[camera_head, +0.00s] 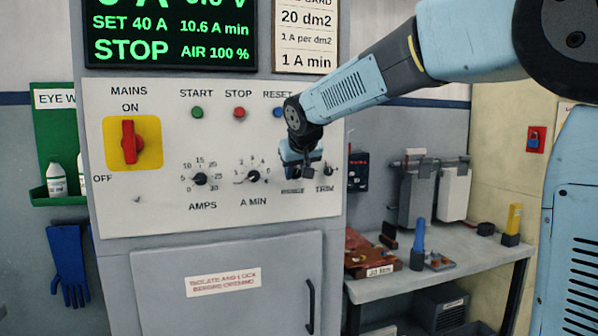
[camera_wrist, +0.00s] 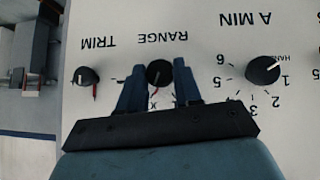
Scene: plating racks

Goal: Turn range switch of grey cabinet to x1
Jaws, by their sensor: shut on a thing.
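The grey cabinet (camera_head: 225,255) stands at the centre left of the head view, with a white control panel on its front. The range switch (camera_wrist: 158,72) is a small round black knob under the RANGE label in the wrist view, where the panel appears upside down. My gripper (camera_wrist: 159,68) is shut on the switch, one dark finger on each side. A reddish mark shows at the knob's lower edge. An "X" is partly visible between the fingers; the rest of the scale is hidden. In the head view my gripper (camera_head: 300,168) covers the switch.
The TRIM knob (camera_wrist: 87,76) and A MIN knob (camera_wrist: 262,70) flank the switch closely. The head view also shows the AMPS knob (camera_head: 200,179), red MAINS switch (camera_head: 129,142) and push buttons. A workbench (camera_head: 455,268) with tools stands at right.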

